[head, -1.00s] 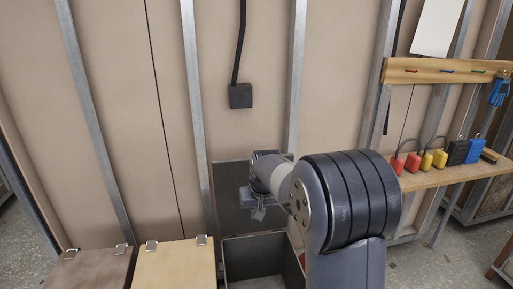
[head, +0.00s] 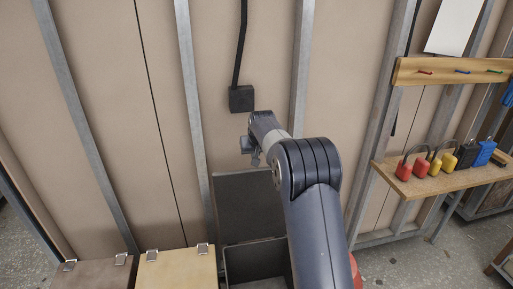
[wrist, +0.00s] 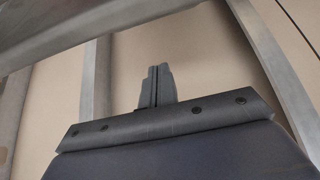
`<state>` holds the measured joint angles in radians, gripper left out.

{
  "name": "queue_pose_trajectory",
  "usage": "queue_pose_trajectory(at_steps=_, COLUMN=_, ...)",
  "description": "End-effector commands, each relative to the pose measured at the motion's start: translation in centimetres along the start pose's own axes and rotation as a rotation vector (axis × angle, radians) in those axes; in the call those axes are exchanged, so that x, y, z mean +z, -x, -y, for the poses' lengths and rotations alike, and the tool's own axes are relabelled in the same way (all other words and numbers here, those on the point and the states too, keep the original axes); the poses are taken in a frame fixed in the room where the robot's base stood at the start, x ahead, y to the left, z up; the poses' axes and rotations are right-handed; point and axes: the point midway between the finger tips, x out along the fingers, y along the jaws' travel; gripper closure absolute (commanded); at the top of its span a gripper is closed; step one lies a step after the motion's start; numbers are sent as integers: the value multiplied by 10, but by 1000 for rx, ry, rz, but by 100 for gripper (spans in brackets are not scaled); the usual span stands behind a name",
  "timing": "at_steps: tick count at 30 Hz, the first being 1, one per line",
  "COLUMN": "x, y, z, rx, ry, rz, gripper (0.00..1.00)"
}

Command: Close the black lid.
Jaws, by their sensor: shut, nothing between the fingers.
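The black lid (head: 250,208) stands upright, open, at the back of a dark box (head: 257,264) in the head view. The box's open top shows at the bottom of the picture, partly hidden by my arm. My gripper (head: 254,160) is small in the head view, just above the lid's top edge; I cannot tell how far it is from the lid in depth. In the wrist view the fingers of my gripper (wrist: 156,84) are together and empty, with the wall behind them. The lid is not clearly seen in the wrist view.
A brown box (head: 98,274) and a cream box (head: 177,268), both with metal hinges, stand left of the dark box. Metal studs line the wall. A black wall box (head: 241,99) with a cable hangs above. Coloured padlocks (head: 443,161) sit on a wooden shelf at right.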

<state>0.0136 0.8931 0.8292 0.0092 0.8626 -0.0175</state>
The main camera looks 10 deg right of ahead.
Motion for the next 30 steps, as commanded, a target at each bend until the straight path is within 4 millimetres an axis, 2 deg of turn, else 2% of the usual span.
queue_pose_trajectory(at_steps=6, x=0, y=-39, z=0, rx=0, ry=0, rz=2, gripper=100)
queue_pose_trajectory(at_steps=9, x=10, y=-30, z=0, rx=0, ry=0, rz=0, gripper=100)
queue_pose_trajectory(at_steps=18, x=32, y=-24, z=0, rx=0, ry=0, rz=-1, gripper=100)
queue_pose_trajectory(at_steps=30, x=37, y=-22, z=0, rx=0, ry=0, rz=-2, gripper=100)
